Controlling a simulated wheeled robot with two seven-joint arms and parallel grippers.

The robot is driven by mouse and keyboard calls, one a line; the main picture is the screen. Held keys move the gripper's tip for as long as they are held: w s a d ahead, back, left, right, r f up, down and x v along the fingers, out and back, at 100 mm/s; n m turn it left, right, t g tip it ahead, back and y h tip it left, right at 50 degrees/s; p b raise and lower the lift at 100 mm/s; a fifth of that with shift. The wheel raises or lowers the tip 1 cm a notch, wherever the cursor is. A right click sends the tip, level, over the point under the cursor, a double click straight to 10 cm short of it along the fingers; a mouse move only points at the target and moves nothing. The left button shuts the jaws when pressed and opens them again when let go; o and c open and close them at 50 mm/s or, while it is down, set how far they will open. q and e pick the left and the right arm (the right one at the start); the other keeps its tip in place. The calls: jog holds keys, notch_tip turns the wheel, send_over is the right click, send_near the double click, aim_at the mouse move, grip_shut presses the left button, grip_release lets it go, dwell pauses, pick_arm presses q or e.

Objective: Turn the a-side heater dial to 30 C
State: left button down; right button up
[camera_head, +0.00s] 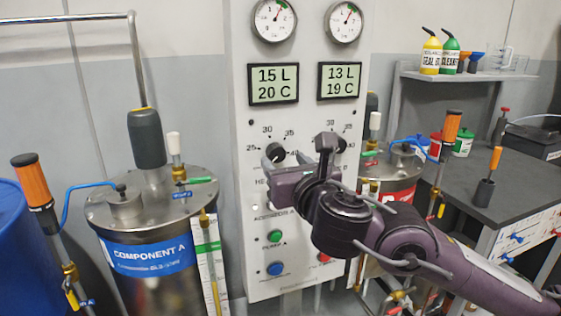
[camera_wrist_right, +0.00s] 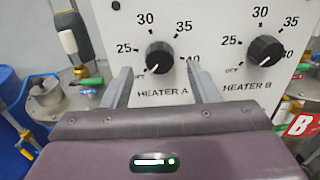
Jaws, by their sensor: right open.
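The heater A dial (camera_wrist_right: 159,57) is a round black knob on the white panel, marked 25, 30, 35 and 40 around it. Its white pointer mark is at the lower left, below 25. It also shows in the head view (camera_head: 274,152), partly near my gripper. My right gripper (camera_wrist_right: 159,70) is open, with its two grey fingers apart on either side of the dial's lower part in the wrist view. Whether the fingers touch the dial I cannot tell. In the head view the right gripper (camera_head: 287,168) is in front of the panel. My left gripper is not in view.
The left display (camera_head: 273,84) reads 15 L, 20 C; the right one (camera_head: 340,82) reads 13 L, 19 C. The component A tank (camera_head: 150,225) stands left of the panel.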

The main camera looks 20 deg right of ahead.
aim_at(278, 155)
jog(key=shift+w+a, duration=0.1)
jog(key=shift+w, duration=1.1)
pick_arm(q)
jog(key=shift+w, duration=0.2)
pick_arm(e)
jog(key=shift+w, duration=0.4)
jog(key=shift+c, duration=0.4)
jog(key=c, duration=0.9)
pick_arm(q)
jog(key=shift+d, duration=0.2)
